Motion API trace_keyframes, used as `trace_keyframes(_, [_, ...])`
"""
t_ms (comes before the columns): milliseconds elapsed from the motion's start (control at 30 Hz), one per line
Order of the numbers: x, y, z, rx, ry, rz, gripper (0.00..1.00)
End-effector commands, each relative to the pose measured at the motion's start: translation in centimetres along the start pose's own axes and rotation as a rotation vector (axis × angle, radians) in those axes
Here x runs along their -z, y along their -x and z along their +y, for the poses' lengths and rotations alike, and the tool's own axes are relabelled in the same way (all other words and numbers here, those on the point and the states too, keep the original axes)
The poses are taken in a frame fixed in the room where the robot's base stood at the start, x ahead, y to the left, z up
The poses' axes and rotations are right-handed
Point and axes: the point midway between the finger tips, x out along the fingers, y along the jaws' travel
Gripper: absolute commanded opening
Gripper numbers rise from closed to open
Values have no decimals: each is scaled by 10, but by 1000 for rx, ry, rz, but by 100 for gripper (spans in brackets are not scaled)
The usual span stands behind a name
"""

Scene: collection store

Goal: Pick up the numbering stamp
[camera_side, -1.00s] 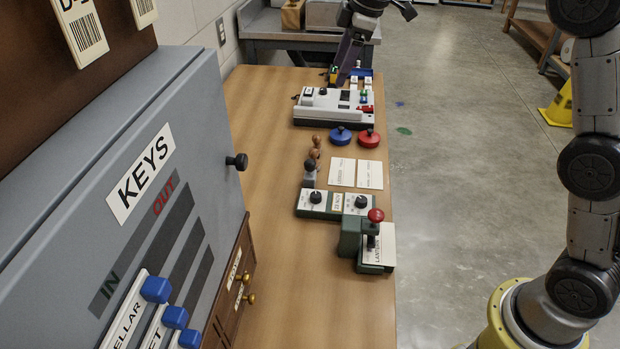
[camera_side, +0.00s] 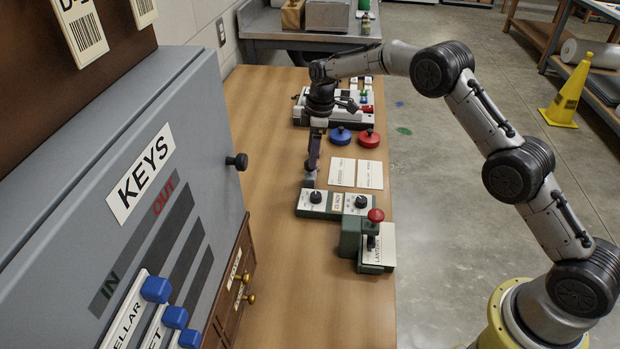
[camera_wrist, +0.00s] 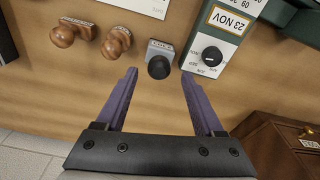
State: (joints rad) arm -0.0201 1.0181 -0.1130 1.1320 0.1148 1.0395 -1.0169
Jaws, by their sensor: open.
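The numbering stamp, a small grey metal block with a black knob and a label plate, stands upright on the table. In the wrist view the stamp (camera_wrist: 158,67) is between the tips of my gripper (camera_wrist: 159,76), with a gap on both sides. The jaws are open and empty.
Two wooden-handled stamps (camera_wrist: 118,42) (camera_wrist: 64,36) stand left of it in the wrist view. A green date box with a black dial (camera_wrist: 212,56) is close to the right finger. A green press with a red knob (camera_side: 376,215) stands nearer the side camera. The grey key cabinet (camera_side: 200,150) borders the table's left.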

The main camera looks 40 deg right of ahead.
Motion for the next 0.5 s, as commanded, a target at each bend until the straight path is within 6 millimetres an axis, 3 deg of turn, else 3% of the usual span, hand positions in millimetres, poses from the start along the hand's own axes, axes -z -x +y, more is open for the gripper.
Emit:
trace_keyframes(267, [0, -22, 0, -1, 0, 1, 70])
trace_keyframes(500, [-2, -55, 1, 1, 0, -1, 70])
